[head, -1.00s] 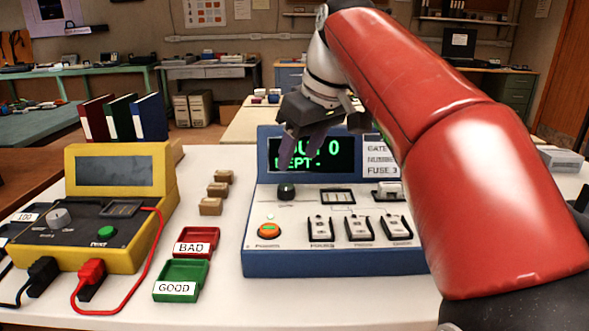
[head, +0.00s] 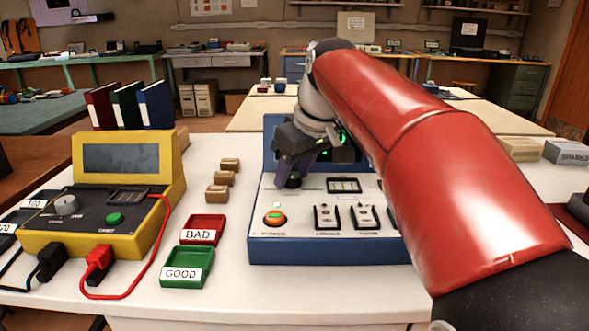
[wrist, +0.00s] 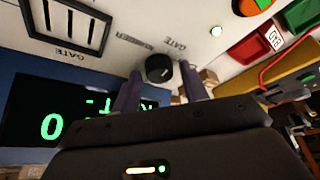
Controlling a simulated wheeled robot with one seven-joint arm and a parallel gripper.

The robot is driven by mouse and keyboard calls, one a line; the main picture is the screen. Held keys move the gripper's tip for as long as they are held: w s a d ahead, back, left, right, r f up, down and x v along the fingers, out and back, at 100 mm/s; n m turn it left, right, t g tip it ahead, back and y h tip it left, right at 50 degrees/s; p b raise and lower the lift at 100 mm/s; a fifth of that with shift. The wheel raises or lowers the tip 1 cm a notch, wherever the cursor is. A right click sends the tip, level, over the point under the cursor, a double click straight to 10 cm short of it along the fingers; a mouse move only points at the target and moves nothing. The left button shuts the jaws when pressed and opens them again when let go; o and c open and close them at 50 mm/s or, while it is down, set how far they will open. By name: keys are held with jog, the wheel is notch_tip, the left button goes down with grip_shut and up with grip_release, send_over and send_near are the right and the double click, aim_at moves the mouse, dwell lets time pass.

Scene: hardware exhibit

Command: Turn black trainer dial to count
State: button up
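The black dial (head: 293,183) is on the sloped white panel of the blue trainer (head: 330,253), at the panel's upper left. My gripper (head: 290,176) points down at it, with its fingers over the dial. In the wrist view, my gripper (wrist: 160,72) is open, with one purple-grey fingertip on each side of the black dial (wrist: 158,69). Gaps show between dial and fingers; I cannot tell how far down the fingers reach. The trainer's dark display (wrist: 75,112) shows green characters, including a 0, partly hidden by my gripper. My arm hides the trainer's right side.
An orange button (head: 274,218) and toggle switches sit lower on the panel. Red BAD (head: 203,229) and green GOOD (head: 187,268) trays, small brown blocks (head: 217,192) and a yellow tester (head: 100,235) with cables stand to the left. White table shows in front.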

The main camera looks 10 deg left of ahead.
jog(key=c, duration=0.7)
jog(key=shift+c, duration=0.2)
jog(key=m+t+h, duration=0.1)
jog(key=m, duration=0.3)
jog(key=shift+s+a+m, duration=0.1)
jog(key=shift+m, duration=0.3)
jog(key=shift+a+m+t+h, duration=0.1)
jog(key=shift+m+t+h, duration=0.5)
jog(key=shift+m, duration=1.3)
jog(key=shift+h, duration=0.3)
jog(key=o, duration=1)
jog(key=shift+c, duration=0.2)
